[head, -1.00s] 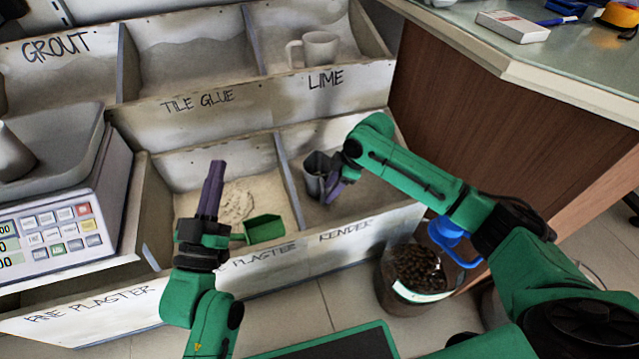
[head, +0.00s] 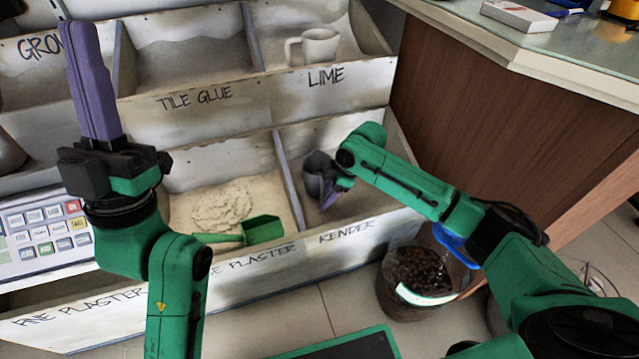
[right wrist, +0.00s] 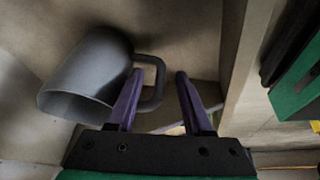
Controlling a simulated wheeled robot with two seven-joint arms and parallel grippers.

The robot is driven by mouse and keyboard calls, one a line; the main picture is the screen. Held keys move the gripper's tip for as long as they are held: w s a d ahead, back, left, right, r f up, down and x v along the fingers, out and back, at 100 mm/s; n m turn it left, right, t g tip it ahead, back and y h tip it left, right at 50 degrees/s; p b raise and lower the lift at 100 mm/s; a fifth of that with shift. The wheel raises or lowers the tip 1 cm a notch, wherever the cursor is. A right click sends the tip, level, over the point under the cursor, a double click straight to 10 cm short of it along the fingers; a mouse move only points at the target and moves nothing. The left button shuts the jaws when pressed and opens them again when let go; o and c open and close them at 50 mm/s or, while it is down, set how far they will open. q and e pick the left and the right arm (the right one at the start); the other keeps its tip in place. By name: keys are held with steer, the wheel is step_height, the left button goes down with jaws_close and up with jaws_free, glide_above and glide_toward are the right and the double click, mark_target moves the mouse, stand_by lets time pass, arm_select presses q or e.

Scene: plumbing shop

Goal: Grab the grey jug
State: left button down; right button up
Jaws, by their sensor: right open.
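The grey jug (head: 317,176) is in the render bin (head: 340,222), partly hidden behind my right gripper in the head view. In the right wrist view the jug (right wrist: 88,75) lies to the left, its mouth toward the lower left and its handle to the right. My right gripper (right wrist: 158,74) is open, and part of the handle shows between its two purple fingers. In the head view my right gripper (head: 332,192) is small and beside the jug. My left gripper (head: 88,75) is raised at the left, seen edge-on, away from the jug; its opening cannot be judged.
A green scoop (head: 262,229) lies in the neighbouring plaster bin. A pale mug (head: 313,47) stands in the lime bin above. A scale (head: 45,240) is at the left. A clear bucket (head: 415,285) stands on the floor. A wooden counter (head: 480,110) is at the right.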

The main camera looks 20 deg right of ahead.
jaws_close()
stand_by(1.4)
